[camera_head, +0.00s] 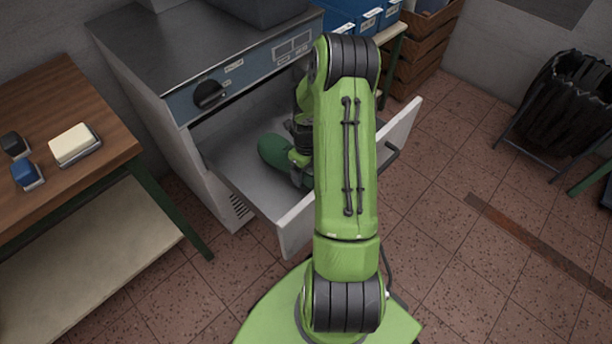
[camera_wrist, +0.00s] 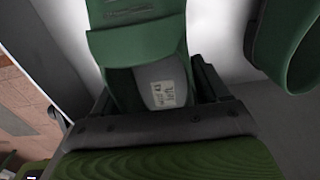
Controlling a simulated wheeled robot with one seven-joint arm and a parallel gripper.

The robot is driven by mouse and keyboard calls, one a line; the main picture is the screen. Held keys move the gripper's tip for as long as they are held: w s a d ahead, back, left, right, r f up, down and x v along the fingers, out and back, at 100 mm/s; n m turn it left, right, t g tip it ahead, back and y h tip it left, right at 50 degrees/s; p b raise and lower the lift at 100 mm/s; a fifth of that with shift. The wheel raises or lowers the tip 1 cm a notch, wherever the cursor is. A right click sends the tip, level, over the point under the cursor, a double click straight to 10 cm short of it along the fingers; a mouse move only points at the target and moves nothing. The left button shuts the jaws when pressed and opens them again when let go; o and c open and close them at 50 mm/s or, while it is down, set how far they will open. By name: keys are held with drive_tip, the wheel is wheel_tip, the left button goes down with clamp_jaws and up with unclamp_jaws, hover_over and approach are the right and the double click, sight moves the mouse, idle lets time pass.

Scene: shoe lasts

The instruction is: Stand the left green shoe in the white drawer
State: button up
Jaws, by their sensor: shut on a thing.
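The white drawer (camera_head: 297,228) is pulled open under the blue-fronted machine. My gripper (camera_wrist: 160,88) is shut on a green shoe (camera_wrist: 140,46) with a grey inner part and a small white label that seems to read "left". Another green piece (camera_wrist: 283,45) with a curved rim shows at the right of the wrist view, apart from the held shoe. In the head view a dark green rounded shoe (camera_head: 274,150) shows inside the drawer, beside my gripper. My arm hides much of the drawer, and I cannot tell whether the held shoe touches its floor.
The machine (camera_head: 190,60) with a black knob stands behind the drawer. A wooden table (camera_head: 60,115) with brushes is at left. Blue bins (camera_head: 365,18) and wooden crates (camera_head: 425,50) stand at the back. A black bag on a stand (camera_head: 565,100) is at right. The tiled floor between is clear.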

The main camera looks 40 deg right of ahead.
wheel_tip(320, 180, down, 5)
drive_tip(key=shift+f+b, duration=0.1)
drive_tip(key=shift+b, duration=0.75)
drive_tip(key=shift+r, duration=0.2)
drive_tip(key=shift+f, duration=0.1)
